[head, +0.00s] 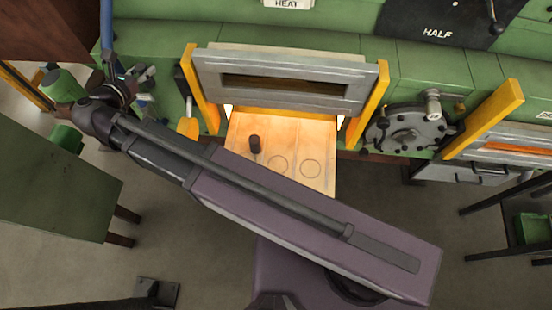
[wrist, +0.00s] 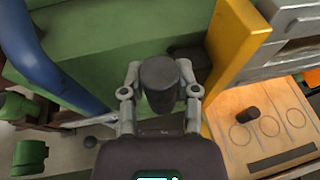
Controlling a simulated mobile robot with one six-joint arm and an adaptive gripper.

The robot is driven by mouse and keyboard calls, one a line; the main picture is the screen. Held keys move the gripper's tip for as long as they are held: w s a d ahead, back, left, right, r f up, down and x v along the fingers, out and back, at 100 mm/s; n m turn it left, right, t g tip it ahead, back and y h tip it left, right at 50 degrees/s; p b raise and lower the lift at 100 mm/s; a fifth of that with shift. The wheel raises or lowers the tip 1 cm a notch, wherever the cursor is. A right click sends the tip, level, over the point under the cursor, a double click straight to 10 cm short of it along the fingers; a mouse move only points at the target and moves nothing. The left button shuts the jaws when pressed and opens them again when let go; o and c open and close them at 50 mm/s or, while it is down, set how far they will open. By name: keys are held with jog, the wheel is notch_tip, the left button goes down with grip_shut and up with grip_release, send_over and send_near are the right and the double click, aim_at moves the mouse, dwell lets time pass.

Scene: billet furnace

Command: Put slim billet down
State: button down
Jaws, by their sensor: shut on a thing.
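In the wrist view, my gripper (wrist: 160,92) is shut on the slim billet (wrist: 159,74), a dark, round-ended cylinder held between its two fingers. In the head view, my gripper (head: 135,76) is at the upper left, left of the furnace opening; the held billet is hard to make out there. The held billet is apart from the lit hearth plate (head: 322,184), which carries drawn rings (head: 311,168). A second dark billet (head: 255,144) is on this plate toward its left side, near the rings. It also shows in the wrist view (wrist: 248,114).
A raised grey furnace door (head: 290,62) hangs over the plate between yellow posts (head: 204,90). A blue pole (wrist: 62,62) is close to my gripper's left. Green cylinders (head: 62,84) are at the far left. A green table (head: 50,185) stands at lower left.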

notch_tip(320, 180, down, 13)
jog(key=b, duration=1.1)
jog(key=shift+b, duration=0.3)
jog(key=shift+a+r, duration=0.1)
jog(key=shift+r, duration=0.05)
